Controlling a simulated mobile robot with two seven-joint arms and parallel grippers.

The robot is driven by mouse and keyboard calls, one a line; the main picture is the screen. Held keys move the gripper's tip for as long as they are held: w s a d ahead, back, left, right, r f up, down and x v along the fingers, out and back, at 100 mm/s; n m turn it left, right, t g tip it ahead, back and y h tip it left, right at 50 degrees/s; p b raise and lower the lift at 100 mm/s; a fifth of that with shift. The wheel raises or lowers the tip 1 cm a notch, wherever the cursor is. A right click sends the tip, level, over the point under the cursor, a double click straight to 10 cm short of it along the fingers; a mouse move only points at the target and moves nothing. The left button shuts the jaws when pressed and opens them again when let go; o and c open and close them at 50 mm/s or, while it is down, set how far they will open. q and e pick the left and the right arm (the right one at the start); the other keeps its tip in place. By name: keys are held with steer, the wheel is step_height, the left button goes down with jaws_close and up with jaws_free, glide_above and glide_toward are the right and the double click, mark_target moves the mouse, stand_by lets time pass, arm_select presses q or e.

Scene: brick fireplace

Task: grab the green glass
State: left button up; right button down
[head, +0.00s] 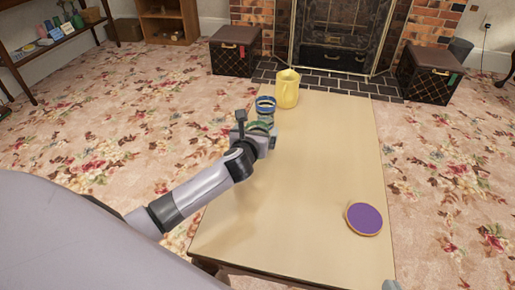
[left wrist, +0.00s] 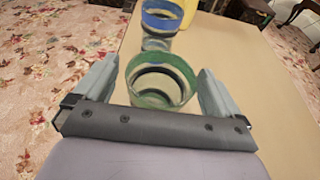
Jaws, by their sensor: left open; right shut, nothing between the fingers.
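The green glass (left wrist: 161,82), clear with a green rim, stands upright on the table. In the left wrist view it is between the two spread fingers of my left gripper (left wrist: 156,88), with a visible gap on each side. In the head view my left gripper (head: 257,133) is at the green glass (head: 262,126) and partly hides it. Its fingers are open. A small grey tip of my right gripper (head: 391,286) shows at the bottom edge, apart from the glass; most of it is out of frame.
A blue-rimmed glass (head: 265,104) stands just beyond the green one. A yellow pitcher (head: 287,90) stands behind it at the table's far end. A purple-topped round object (head: 364,219) lies near right on the wooden table (head: 325,150). The table's middle is clear.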

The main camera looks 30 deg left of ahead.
arm_select(q)
steer(key=shift+b+x, duration=0.3)
steer(key=shift+x, duration=0.7)
steer(key=c, duration=1.1)
steer(key=shift+c, duration=0.2)
steer(key=shift+r, duration=0.1)
